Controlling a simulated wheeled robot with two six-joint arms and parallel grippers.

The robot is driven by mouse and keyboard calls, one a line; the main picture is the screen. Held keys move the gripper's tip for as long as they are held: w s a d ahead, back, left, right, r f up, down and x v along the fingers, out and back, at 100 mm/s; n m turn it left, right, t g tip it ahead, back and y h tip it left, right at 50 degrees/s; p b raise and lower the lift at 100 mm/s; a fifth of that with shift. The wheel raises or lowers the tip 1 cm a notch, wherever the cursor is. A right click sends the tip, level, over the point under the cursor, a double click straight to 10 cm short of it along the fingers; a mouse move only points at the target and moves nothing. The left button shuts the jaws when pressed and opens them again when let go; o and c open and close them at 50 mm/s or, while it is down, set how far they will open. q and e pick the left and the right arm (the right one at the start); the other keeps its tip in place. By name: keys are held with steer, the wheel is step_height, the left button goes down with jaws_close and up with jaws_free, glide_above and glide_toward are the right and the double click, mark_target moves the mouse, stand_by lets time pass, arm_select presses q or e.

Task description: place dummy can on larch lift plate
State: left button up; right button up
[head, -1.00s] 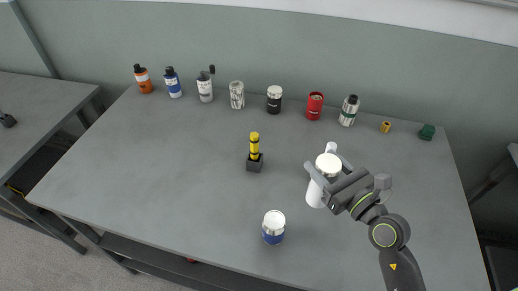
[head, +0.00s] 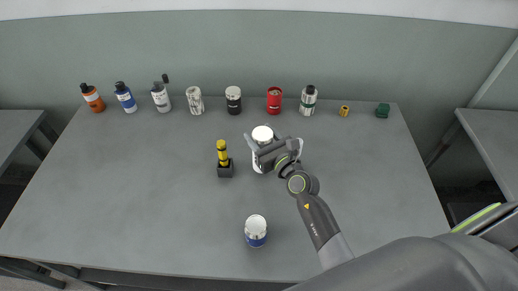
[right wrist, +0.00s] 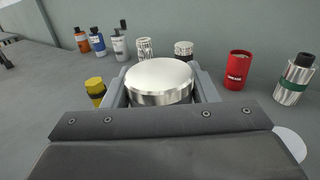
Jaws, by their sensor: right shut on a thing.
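My right gripper (head: 272,151) is shut on a white can with a silver lid (head: 262,134). Its lid also shows between the two jaws in the right wrist view (right wrist: 159,80). The can is upright, right of a black block with a yellow post (head: 223,158). I cannot tell whether its base touches the table. No label on it can be read, so I cannot confirm that it is the dummy can. I cannot make out a larch lift plate in either view. My left gripper is not in view.
A white and blue can (head: 256,232) stands near the table's front edge. Along the back stand several bottles and cans, among them a red can (head: 274,100) and a silver bottle (head: 308,100). A small yellow piece (head: 344,111) and green piece (head: 382,110) lie at back right.

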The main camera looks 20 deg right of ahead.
step_height(320, 180, down, 3)
steer(key=shift+s+f+b, duration=0.1)
steer(key=shift+b, duration=1.05)
steer(key=shift+f, duration=0.25)
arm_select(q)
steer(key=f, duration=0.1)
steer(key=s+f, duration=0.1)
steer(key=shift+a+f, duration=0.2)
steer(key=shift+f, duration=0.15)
arm_select(e)
steer(key=shift+r, duration=0.1)
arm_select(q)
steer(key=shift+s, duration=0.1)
arm_select(e)
steer(key=shift+f+b, duration=0.2)
steer(key=shift+b, duration=0.1)
steer(key=o, duration=1.1)
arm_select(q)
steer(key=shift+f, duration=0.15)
arm_select(e)
steer(key=shift+r, duration=0.1)
